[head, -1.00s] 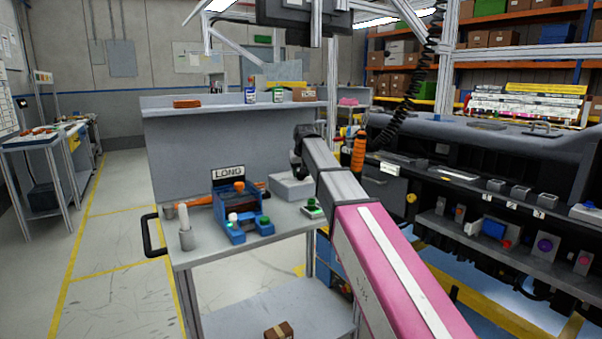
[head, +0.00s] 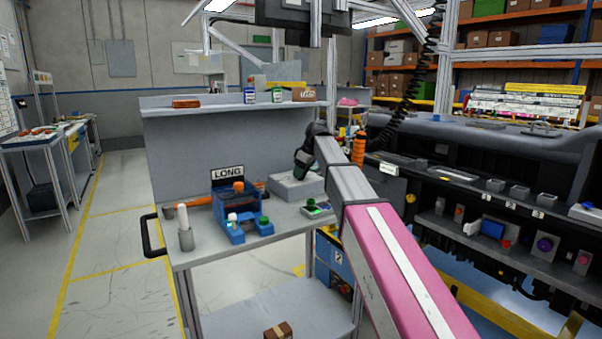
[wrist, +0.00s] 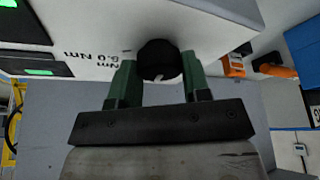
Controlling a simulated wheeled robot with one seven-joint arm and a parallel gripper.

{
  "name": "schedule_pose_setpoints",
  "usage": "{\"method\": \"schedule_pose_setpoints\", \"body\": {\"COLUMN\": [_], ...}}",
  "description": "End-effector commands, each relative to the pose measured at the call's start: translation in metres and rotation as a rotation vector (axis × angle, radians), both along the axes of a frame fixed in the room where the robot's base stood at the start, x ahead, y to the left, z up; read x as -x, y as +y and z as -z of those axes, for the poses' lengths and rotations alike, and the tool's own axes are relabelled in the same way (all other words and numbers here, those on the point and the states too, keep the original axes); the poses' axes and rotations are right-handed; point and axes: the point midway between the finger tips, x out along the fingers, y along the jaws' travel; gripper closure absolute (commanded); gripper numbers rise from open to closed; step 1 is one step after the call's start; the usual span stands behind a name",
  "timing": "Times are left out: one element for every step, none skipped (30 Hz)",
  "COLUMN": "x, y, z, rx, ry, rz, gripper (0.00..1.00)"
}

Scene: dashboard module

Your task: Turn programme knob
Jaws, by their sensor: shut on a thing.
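The programme knob (wrist: 158,58) is a round black knob with a small white mark, on the pale face of a grey box in the wrist view. The knob is hidden there behind my gripper.
A blue fixture (head: 240,228) with a "LONG" sign (head: 229,173) stands left of the box. A small device with a green display (head: 317,208) lies in front. A grey cup (head: 186,238) stands at the cart's left edge. The dashboard module (head: 470,160) is at right.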

Motion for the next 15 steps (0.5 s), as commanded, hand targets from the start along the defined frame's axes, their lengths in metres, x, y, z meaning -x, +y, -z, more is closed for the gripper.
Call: {"method": "schedule_pose_setpoints", "body": {"x": [-0.0013,-0.0013,-0.0011,-0.0011,-0.0013,-0.0014,-0.0014,-0.0012,-0.0012,-0.0011,-0.0011,-0.0010,-0.0010,-0.0010,-0.0010], "y": [-0.0001,-0.0001,-0.0001,-0.0001,-0.0002,-0.0003,-0.0004,-0.0004,-0.0005,-0.0004,-0.0004,-0.0005,-0.0005,-0.0005,-0.0005], "z": [-0.0005,-0.0005,-0.0005,-0.0005,-0.0005,-0.0005,-0.0004,-0.0004,-0.0004,-0.0004,-0.0004,-0.0003,-0.0003,-0.0003,-0.0003], "rx": [0.000,0.000,0.000,0.000,0.000,0.000,0.000,0.000,0.001,0.001,0.001,0.000,0.000,0.000,0.000], "ry": [0.000,0.000,0.000,0.000,0.000,-0.001,0.000,0.000,0.000,0.000,0.001,0.000,0.000,-0.001,-0.001], "rz": [-0.029,-0.048,-0.069,-0.086,-0.100,-0.117,-0.129,-0.139,-0.152,-0.160,-0.167,-0.175,-0.181,-0.185,-0.189], "gripper": [0.80,0.80,0.80,0.80,0.80,0.80,0.80,0.80,0.80,0.80,0.80,0.80,0.80,0.80,0.80]}}
